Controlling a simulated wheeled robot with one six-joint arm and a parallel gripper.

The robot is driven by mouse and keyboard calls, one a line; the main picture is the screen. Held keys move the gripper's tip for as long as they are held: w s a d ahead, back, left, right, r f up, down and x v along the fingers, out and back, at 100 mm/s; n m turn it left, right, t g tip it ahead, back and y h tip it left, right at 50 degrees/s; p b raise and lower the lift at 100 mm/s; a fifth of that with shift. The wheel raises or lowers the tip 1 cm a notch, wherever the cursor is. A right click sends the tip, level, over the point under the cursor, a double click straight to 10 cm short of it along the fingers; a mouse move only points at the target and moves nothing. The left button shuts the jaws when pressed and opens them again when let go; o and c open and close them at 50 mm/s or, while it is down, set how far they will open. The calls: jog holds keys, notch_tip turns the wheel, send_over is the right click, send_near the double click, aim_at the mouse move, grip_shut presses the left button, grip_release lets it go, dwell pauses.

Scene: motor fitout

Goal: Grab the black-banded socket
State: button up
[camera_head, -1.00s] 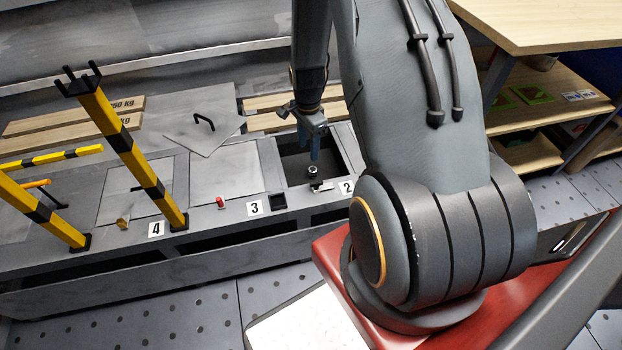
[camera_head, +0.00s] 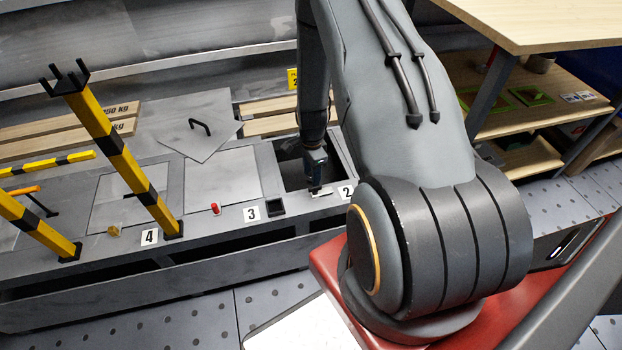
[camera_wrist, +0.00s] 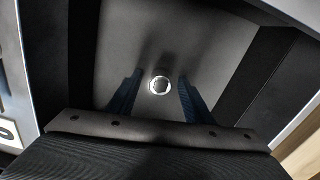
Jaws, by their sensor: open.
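A small round socket (camera_wrist: 160,85) with a bright metal rim shows end-on in the wrist view, on the grey floor of an open bay. I cannot make out a black band on it. My gripper (camera_wrist: 159,79) is open, with one blue-grey finger on each side of the socket and gaps between. Whether the fingertips reach down to its height is unclear. In the head view my gripper (camera_head: 316,187) points down at the open bay (camera_head: 292,172) by label 2, and the socket is hidden there.
The bay's walls stand close around my gripper. A loose lid with a handle (camera_head: 199,138) lies to the left, behind closed covers. A red knob (camera_head: 215,208) and a small black square holder (camera_head: 275,207) sit along the front ledge. Yellow-black posts (camera_head: 124,160) stand further left.

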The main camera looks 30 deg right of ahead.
grip_shut()
jog(key=shift+r, duration=0.1)
